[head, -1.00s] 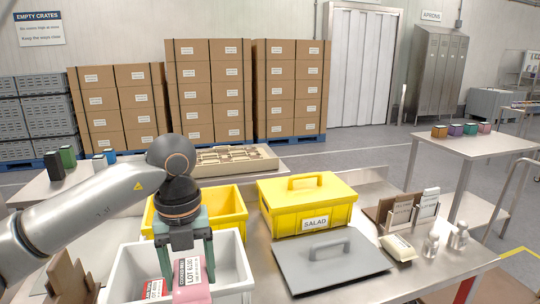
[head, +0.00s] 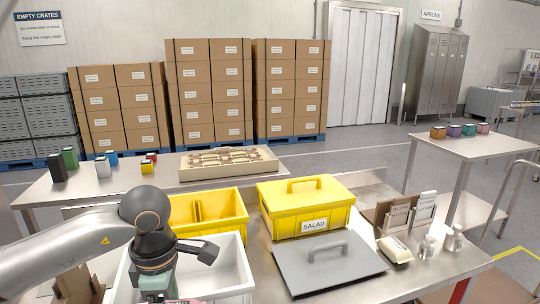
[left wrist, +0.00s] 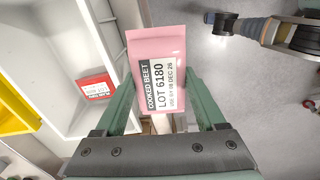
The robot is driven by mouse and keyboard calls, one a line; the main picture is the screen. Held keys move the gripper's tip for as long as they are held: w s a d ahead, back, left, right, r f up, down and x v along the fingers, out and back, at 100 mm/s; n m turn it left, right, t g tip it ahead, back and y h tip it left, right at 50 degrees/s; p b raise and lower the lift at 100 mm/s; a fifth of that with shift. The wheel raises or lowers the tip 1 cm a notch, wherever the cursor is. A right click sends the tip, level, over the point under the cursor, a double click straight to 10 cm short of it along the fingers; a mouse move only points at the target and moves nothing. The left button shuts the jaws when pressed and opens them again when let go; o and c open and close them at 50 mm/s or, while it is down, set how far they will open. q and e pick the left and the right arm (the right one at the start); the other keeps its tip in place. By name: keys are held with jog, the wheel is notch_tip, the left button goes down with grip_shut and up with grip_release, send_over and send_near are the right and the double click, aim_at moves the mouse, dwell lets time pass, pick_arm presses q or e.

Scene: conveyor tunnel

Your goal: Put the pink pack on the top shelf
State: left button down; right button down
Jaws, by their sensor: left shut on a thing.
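The pink pack (left wrist: 161,52) has a white label reading COOKED BEET, LOT 6180. My left gripper (left wrist: 160,80) is shut on it, with one green finger on each side. In the left wrist view the pack hangs beside the white crate (left wrist: 60,48), over its right edge and the grey floor. In the head view my left gripper (head: 156,288) is at the bottom edge, in front of the white crate (head: 240,272), and the pack is almost wholly cut off. Part of what looks like my right arm shows in the left wrist view; its gripper (left wrist: 222,22) is unclear. No top shelf is identifiable.
A red pack (left wrist: 97,88) lies in the white crate. A yellow crate (head: 235,230) stands behind it. A grey lid (head: 325,265) and a yellow SALAD box (head: 310,205) lie to the right. Brown stands (head: 72,285) are at lower left.

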pick_arm(q)
jog(key=m, duration=0.2)
jog(key=s+m, duration=0.1)
jog(key=m, duration=0.1)
jog(key=shift+a+f, duration=0.25)
jog(key=shift+a, duration=0.15)
jog(key=m, duration=0.2)
jog(key=s+m+p, duration=0.1)
jog(key=m, duration=0.1)
jog(key=f+m, duration=0.1)
jog(key=shift+s+a+m, duration=0.4)
jog(key=s+m, duration=0.1)
jog(key=m, duration=0.2)
jog(key=s+f+m+p, duration=0.1)
jog(key=m, duration=0.2)
jog(key=s+a+m, duration=0.1)
jog(key=m, duration=0.3)
jog(key=shift+a+f, duration=0.1)
jog(key=shift+f, duration=0.05)
